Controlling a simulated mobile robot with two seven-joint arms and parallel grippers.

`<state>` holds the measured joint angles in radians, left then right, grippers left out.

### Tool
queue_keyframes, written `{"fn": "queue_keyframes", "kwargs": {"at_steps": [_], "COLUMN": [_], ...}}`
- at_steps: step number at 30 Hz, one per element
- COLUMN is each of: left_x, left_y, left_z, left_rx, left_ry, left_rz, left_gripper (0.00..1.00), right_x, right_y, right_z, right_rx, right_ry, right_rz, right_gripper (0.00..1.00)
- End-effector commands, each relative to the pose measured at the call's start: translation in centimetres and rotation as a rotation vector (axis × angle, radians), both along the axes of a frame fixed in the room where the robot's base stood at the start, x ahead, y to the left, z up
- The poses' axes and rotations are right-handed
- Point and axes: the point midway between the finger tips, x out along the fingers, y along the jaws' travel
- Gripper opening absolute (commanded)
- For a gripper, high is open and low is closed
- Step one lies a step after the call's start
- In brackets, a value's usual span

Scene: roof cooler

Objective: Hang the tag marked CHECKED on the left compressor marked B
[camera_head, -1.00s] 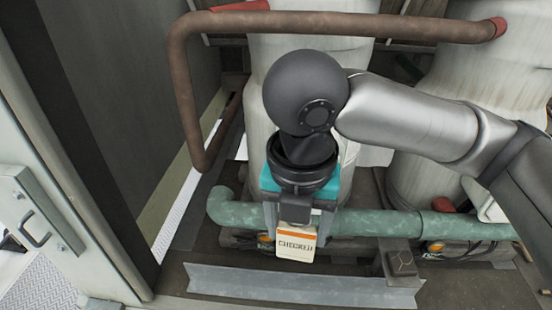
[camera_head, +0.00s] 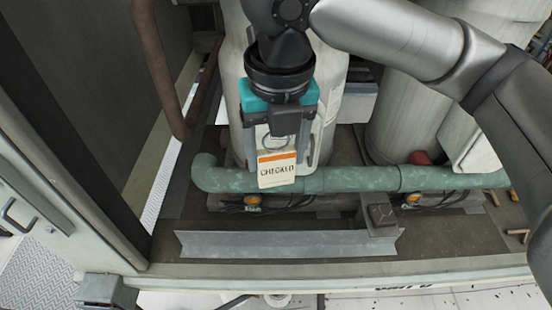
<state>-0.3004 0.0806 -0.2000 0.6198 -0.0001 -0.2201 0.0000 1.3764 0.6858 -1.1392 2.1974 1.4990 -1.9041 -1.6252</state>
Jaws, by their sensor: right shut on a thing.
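The tag marked CHECKED (camera_head: 277,171) is cream with an orange band and hangs below my right gripper (camera_head: 280,142). The gripper is shut on it. The gripper and tag are in front of the left compressor (camera_head: 334,85), a tall pale cylinder. The tag's lower part overlaps the green pipe in the picture; I cannot tell whether it touches anything. The gripper covers the middle of the compressor, and no letter B can be made out. My left gripper is not in view.
A green pipe (camera_head: 350,180) runs across the front of both compressors. The right compressor (camera_head: 405,110) stands behind my right arm. A brown pipe (camera_head: 158,75) is at left. A grey metal angle (camera_head: 285,243) lies in front, and an open door panel (camera_head: 60,150) is at left.

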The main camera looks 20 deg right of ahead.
Motion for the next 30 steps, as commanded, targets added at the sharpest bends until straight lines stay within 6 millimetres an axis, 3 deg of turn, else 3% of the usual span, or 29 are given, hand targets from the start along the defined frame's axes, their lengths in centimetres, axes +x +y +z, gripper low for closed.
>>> {"fn": "queue_keyframes", "kwargs": {"at_steps": [27, 30], "left_x": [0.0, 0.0], "left_y": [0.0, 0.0], "left_z": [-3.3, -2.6], "left_rx": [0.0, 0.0], "left_ry": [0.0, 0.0], "left_rz": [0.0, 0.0], "left_gripper": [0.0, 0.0], "right_x": [5.3, 5.8], "right_y": [-1.5, -1.7], "right_z": [-0.5, -0.5], "right_rx": [0.0, 0.0], "right_ry": [-0.001, 0.002], "right_rz": [0.0, -0.001], "right_gripper": [0.14, 0.14]}}
